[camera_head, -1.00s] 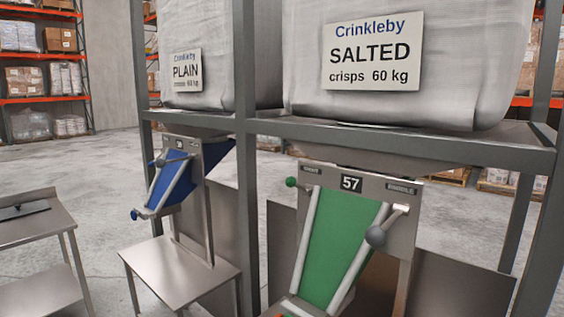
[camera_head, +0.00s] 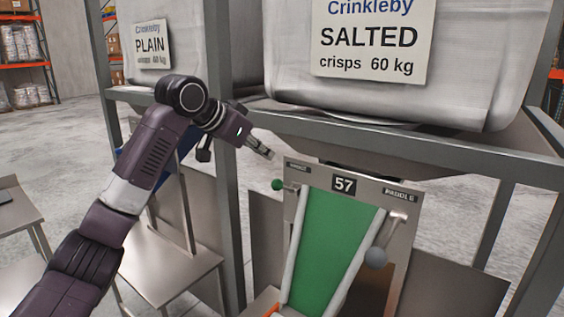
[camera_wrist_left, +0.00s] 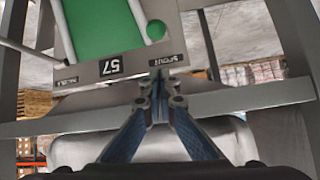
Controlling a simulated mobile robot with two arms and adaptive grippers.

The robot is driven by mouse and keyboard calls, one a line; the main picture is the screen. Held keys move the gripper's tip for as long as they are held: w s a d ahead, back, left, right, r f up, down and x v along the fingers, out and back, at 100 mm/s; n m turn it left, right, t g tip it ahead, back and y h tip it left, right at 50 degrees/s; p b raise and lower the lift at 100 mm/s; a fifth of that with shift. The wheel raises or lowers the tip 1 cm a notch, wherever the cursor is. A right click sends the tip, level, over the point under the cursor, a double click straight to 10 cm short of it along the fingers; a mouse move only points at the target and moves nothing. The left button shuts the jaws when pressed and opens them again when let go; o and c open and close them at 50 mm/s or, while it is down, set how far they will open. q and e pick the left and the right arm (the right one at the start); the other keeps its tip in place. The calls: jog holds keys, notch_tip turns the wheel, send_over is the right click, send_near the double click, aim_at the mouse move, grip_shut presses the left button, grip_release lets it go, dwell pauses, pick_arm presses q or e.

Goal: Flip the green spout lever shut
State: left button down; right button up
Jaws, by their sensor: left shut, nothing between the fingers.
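The green spout lever (camera_head: 278,184) has a green ball knob that sticks out to the left of the upper left corner of the weigher marked 57, beside the small SPOUT label. Its knob also shows in the left wrist view (camera_wrist_left: 155,29). My left gripper (camera_head: 264,152) is shut and empty, just above and slightly left of the knob, with a gap between them. In the left wrist view the closed fingertips (camera_wrist_left: 159,78) lie near the SPOUT label, below the knob in the picture. My right gripper is not in view.
A grey-ball paddle lever (camera_head: 376,257) hangs on the right side of the green chute (camera_head: 326,245). A metal frame beam (camera_head: 400,140) runs above the panel under the SALTED sack (camera_head: 400,95). An upright post (camera_head: 222,120) stands left of the gripper.

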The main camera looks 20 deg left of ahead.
pick_arm(q)
jog(key=w+d, duration=0.2)
jog(key=p, duration=0.7)
send_over(284, 188)
jog(key=f, duration=0.6)
jog(key=shift+s+f, duration=0.2)
jog(key=shift+f, duration=0.1)
jog(key=shift+s+a+f, duration=0.35)
jog(key=shift+s+a, duration=0.1)
jog(key=shift+s, duration=0.2)
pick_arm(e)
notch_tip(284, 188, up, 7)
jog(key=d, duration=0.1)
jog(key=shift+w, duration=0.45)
pick_arm(q)
jog(key=shift+w+d+f, duration=0.1)
jog(key=shift+d, duration=0.05)
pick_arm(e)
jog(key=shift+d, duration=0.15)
